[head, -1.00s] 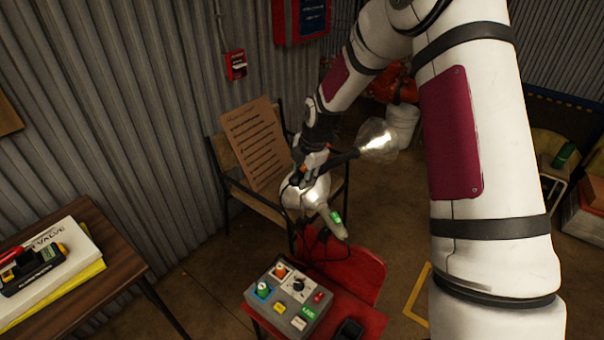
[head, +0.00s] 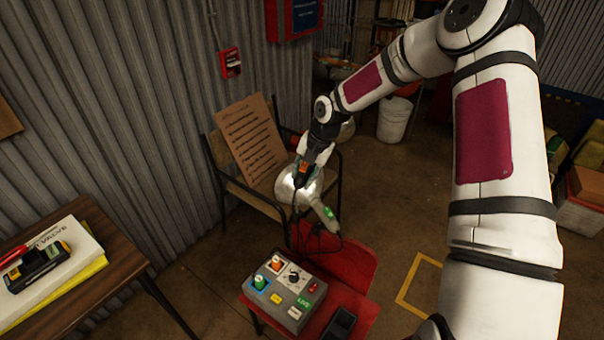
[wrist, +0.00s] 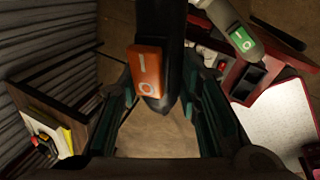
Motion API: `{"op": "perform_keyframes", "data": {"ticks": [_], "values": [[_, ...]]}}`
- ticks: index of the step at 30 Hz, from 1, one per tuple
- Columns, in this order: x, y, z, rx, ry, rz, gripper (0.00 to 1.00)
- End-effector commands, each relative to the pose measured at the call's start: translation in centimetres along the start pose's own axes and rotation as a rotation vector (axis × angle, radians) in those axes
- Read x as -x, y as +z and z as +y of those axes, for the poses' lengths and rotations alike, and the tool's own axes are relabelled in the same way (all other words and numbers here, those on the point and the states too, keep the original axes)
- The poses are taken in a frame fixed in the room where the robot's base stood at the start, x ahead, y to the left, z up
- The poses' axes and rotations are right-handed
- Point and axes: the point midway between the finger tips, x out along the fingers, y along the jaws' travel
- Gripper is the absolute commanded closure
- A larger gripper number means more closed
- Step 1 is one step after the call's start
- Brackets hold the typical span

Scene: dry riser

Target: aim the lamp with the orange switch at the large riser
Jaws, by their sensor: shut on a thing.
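My gripper (head: 303,170) is shut on the black body of the lamp with the orange switch. That switch (wrist: 147,72) lies between the teal finger pads in the wrist view. I cannot make out the large riser.
A grey control box (head: 284,291) with knobs stands on a red chair (head: 345,265). A chair with a text board (head: 250,140) is by the corrugated wall. A wooden table (head: 105,285) is at left, a white bucket (head: 394,118) behind. Floor is clear at centre right.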

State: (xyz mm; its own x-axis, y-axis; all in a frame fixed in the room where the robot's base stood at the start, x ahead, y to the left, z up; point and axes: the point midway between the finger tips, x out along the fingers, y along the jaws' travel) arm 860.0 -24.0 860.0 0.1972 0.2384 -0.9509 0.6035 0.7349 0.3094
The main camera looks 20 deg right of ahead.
Motion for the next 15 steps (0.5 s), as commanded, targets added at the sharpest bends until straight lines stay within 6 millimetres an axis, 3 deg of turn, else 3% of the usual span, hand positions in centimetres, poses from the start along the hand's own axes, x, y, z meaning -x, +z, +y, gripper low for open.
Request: {"op": "perform_keyframes", "data": {"ticks": [12, 13, 15], "values": [[-0.1, -0.03, -0.42, 0.002, -0.005, 0.007, 1.0], [-0.1, -0.03, -0.43, 0.002, -0.005, 0.007, 0.67], [-0.1, -0.02, -0.42, 0.002, -0.005, 0.006, 0.51]]}}
